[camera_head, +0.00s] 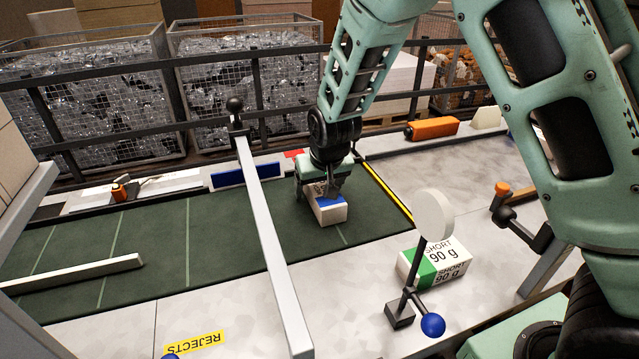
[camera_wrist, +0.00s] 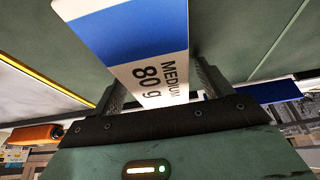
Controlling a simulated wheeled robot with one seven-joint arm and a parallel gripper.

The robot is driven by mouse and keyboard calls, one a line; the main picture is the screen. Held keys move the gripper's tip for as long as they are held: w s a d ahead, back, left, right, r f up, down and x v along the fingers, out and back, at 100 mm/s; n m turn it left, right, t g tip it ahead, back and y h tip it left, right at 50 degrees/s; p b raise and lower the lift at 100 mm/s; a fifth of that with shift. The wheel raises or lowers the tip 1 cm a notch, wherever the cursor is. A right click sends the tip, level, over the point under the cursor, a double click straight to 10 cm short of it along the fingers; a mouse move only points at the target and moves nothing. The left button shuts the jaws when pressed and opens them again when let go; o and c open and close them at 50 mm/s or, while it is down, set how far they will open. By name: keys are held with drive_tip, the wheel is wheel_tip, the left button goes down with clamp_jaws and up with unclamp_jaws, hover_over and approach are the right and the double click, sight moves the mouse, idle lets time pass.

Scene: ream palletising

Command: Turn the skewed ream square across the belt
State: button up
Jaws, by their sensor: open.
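The ream (camera_head: 331,215) is white with a blue band and lies on the green belt (camera_head: 220,216), near the yellow line at the belt's right end. Its edges look turned at an angle to the belt's cross lines. In the wrist view the ream (camera_wrist: 140,62) reads "MEDIUM 80 g". My gripper (camera_head: 320,188) is down at the ream, its open fingers on either side of the ream's near end in the wrist view (camera_wrist: 160,88). I cannot tell whether either finger touches it. The gripper hides part of the ream in the head view.
A pale bar (camera_head: 268,240) crosses above the belt left of my gripper. A white and green "SHORT 90 g" ream (camera_head: 436,262) lies on the grey table, beside a stand with a white disc (camera_head: 433,215). A white rail (camera_head: 75,273) lies on the belt's left. An orange object (camera_head: 432,128) sits behind.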

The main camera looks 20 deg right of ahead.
drive_tip(key=shift+r, duration=0.1)
drive_tip(key=b+v, duration=0.3)
drive_tip(key=v, duration=1.4)
